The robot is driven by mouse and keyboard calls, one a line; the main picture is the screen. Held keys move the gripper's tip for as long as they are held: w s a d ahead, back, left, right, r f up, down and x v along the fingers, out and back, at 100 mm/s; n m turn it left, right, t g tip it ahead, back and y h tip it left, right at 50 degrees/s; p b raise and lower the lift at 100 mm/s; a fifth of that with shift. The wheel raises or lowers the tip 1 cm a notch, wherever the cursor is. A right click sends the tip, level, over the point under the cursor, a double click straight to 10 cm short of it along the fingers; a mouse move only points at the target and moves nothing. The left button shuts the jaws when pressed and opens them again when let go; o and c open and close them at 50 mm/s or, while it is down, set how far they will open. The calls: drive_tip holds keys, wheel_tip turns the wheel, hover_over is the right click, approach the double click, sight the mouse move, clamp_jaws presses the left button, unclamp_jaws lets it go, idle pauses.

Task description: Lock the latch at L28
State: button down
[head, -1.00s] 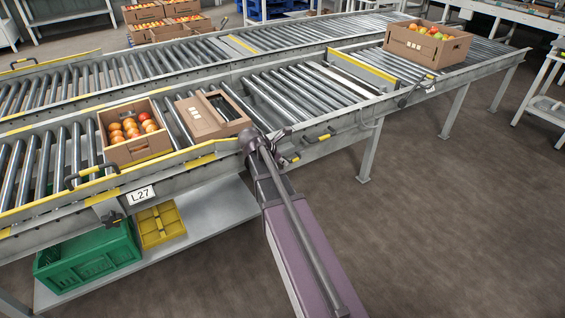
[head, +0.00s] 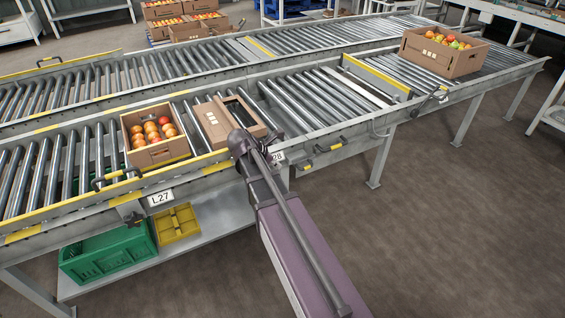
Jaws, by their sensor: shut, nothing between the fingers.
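The L28 label (head: 278,156) is on the front rail, partly covered by my arm, so only "28" reads. The latch at L28 cannot be made out; that stretch of rail left of the label is behind my purple arm. My arm reaches up from the bottom of the head view to the rail, its dark joint in front of a brown carton (head: 216,129). My gripper is hidden behind the arm, so its fingers and any contact with the latch do not show.
The L27 label (head: 160,198) and a dark knob (head: 133,220) are at the left. A tomato carton (head: 157,153) sits on the rollers. Black handles (head: 330,143) stick out along the rail. A green crate (head: 108,256) and yellow crate (head: 177,224) lie below. Floor at right is clear.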

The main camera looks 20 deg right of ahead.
drive_tip(key=shift+p+v, duration=0.85)
drive_tip(key=shift+v, duration=0.6)
drive_tip(key=shift+s, duration=0.15)
drive_tip(key=s+a+f+m+g+y, duration=0.1)
drive_tip(key=s+a+f+m+y, duration=0.1)
drive_tip(key=s+a+m+y, duration=0.45)
drive_tip(key=s+a+f+m+y, duration=0.1)
drive_tip(key=s+a+f+m, duration=0.15)
drive_tip(key=s+m, duration=0.75)
wheel_tip(320, 180, up, 37)
drive_tip(key=w+m+p, duration=0.3)
drive_tip(key=p, duration=3.4)
drive_tip(key=shift+r, duration=0.25)
